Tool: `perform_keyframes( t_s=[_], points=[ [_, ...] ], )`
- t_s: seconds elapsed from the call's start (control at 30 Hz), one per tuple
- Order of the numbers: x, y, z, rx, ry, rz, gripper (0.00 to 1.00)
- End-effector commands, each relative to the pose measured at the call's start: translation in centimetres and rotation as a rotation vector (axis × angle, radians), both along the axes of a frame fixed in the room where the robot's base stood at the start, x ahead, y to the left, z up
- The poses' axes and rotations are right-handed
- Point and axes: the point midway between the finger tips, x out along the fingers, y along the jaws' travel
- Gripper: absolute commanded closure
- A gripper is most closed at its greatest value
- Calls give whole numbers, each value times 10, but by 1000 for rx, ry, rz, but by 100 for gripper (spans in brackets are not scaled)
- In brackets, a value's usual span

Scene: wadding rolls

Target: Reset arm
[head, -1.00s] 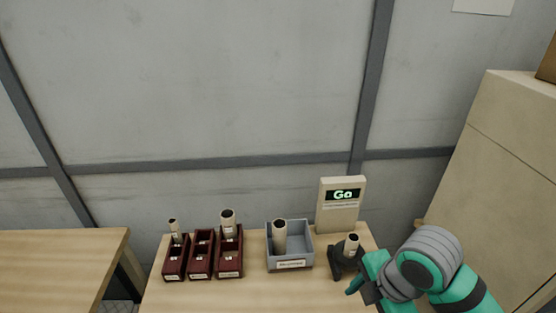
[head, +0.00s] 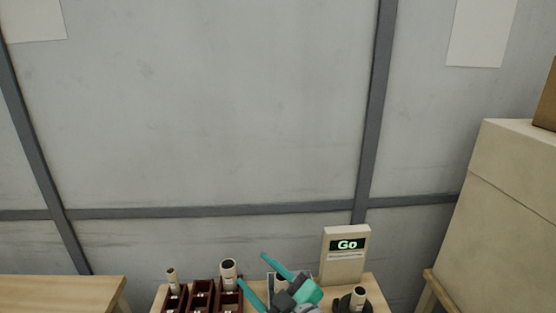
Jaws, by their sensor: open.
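My gripper (head: 256,274) is at the bottom centre of the head view, with its two teal fingers spread apart and nothing between them. It shows in front of the grey-blue bin (head: 271,276) and hides most of it. A pale roll (head: 281,284) shows partly behind the gripper. Another pale roll (head: 358,298) stands in a dark round holder (head: 343,304) to the right of the gripper.
Dark red boxes (head: 201,289) stand on the table's left, with pale rolls upright in the left one (head: 172,279) and right one (head: 229,272). A cream panel (head: 344,262) reading "Go" stands behind. A beige cabinet (head: 500,215) is at right, another table (head: 60,292) at left.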

Motion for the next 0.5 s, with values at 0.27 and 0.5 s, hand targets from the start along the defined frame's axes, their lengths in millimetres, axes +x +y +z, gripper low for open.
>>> perform_keyframes(
  t_s=[0.27,0.5],
  points=[
    [1,13,-15,340,11,-157,48],
    [-15,11,-56,559,59,-311,48]
  ],
)
